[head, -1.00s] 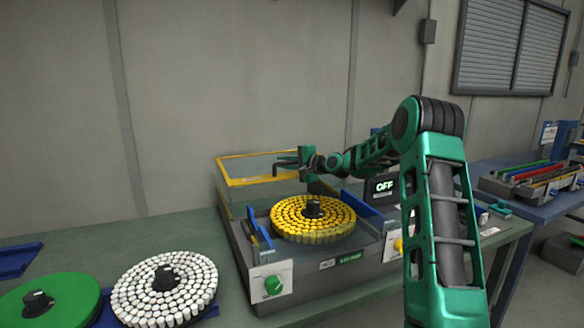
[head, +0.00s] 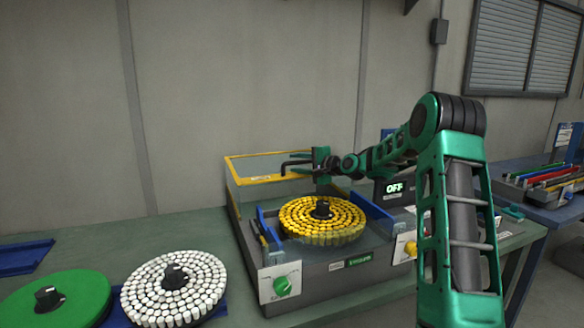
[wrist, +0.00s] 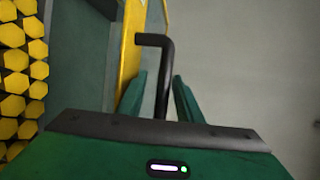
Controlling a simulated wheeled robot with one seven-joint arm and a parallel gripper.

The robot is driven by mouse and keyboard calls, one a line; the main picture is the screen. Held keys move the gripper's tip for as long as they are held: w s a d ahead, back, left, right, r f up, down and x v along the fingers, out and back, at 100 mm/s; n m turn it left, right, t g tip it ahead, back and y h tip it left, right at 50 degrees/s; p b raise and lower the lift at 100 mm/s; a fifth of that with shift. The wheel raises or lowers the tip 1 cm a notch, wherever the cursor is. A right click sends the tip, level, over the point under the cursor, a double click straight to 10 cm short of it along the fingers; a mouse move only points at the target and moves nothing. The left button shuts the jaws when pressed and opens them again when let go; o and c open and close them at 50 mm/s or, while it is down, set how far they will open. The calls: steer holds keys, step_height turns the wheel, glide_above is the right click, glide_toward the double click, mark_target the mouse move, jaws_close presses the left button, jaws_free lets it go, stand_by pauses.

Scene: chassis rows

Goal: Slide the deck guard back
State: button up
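The deck guard (head: 240,200) is a clear box with a yellow frame. It stands at the back of the grey machine, behind the disc of yellow pieces (head: 322,222), which is uncovered. Its black bent handle (wrist: 167,75) reaches from the yellow edge (wrist: 131,50) in the wrist view. My gripper (wrist: 158,92) is open. In the head view my gripper (head: 300,164) is at the guard's right end. The handle's lower end is hidden behind the gripper body.
A display reading OFF (head: 394,188) stands right of the guard. A disc of white pieces (head: 200,270) and a green disc (head: 85,295) lie left. Blue rails flank the yellow disc.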

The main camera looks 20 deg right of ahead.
steer(key=v, duration=0.8)
steer(key=shift+s, duration=0.15)
steer(key=s+d+n+g+h, duration=0.1)
steer(key=s, duration=0.2)
steer(key=s+d+f+n+g+h, duration=0.1)
steer(key=s+h, duration=0.1)
steer(key=s, duration=0.1)
steer(key=s+f+n+g+h, duration=0.1)
steer(key=s+n+g, duration=0.1)
steer(key=s, duration=0.1)
steer(key=shift+s+d+f, duration=0.2)
steer(key=shift+s+d, duration=0.15)
steer(key=shift+d, duration=0.05)
steer(key=s+d+n+g+h, duration=0.1)
steer(key=s+d+g+h, duration=0.15)
steer(key=s, duration=0.95)
steer(key=s+d+n+g+h, duration=0.2)
steer(key=s+d+g, duration=0.1)
steer(key=s, duration=0.9)
steer(key=s+a+f+g+y, duration=0.1)
steer(key=s+a+f+g, duration=0.1)
steer(key=s+a, duration=0.3)
steer(key=s+a+f+n+g+y, duration=0.1)
steer(key=s+a+f, duration=0.3)
steer(key=s, duration=0.5)
steer(key=s+a+f+g+y, duration=0.1)
steer(key=s+a+f+g, duration=0.2)
steer(key=s+a, duration=0.5)
steer(key=shift+f+n, duration=0.4)
steer(key=shift+f, duration=0.1)
